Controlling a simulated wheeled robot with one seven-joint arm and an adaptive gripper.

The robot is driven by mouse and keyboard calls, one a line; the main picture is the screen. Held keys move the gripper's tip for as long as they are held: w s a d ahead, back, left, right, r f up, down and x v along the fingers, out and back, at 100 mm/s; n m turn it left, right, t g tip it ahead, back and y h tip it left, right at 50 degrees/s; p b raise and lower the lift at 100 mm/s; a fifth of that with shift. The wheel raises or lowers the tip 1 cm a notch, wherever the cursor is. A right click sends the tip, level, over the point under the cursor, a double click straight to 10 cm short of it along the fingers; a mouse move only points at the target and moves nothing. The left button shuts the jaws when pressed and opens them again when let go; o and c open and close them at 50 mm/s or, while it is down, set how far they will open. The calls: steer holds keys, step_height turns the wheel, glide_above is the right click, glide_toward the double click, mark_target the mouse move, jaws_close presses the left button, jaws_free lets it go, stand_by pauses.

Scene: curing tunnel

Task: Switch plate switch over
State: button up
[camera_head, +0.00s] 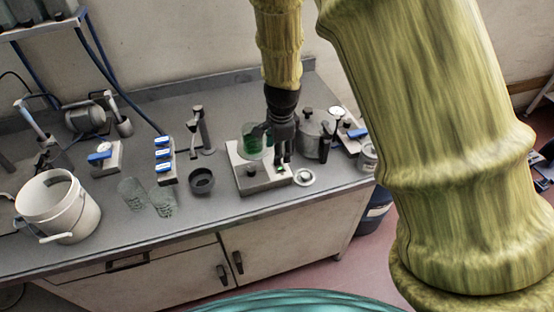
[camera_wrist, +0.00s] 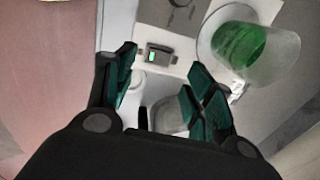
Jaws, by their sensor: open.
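The plate (camera_head: 249,184) is a pale box on the bench with a dark round knob (camera_head: 251,172). A glass beaker of green liquid (camera_head: 252,144) stands on it; the beaker also shows at the upper right in the wrist view (camera_wrist: 246,46). The plate's switch (camera_wrist: 158,54) is a small dark rocker with a bright green patch, just beyond my fingertips in the wrist view. My gripper (camera_wrist: 160,82) is open and empty, its green-padded fingers apart with the switch beyond the gap. In the head view my gripper (camera_head: 283,158) points down over the plate's right part. I cannot tell whether it touches.
A metal pot (camera_head: 313,136) stands close right of my gripper. A small round white dish (camera_head: 304,177) lies beside the plate. A dark bowl (camera_head: 202,181), a blue-switched block (camera_head: 164,160) and a white bucket (camera_head: 58,206) stand to the left. The bench's front edge is near.

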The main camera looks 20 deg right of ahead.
mark_target(277, 167)
steer(key=shift+w+f+p, duration=0.2)
steer(key=shift+f+p, duration=0.2)
steer(key=shift+f, duration=1.25)
steer(key=shift+w+f+p, duration=0.15)
steer(key=shift+f+p, duration=0.2)
steer(key=shift+f, duration=1.3)
steer(key=c, duration=1)
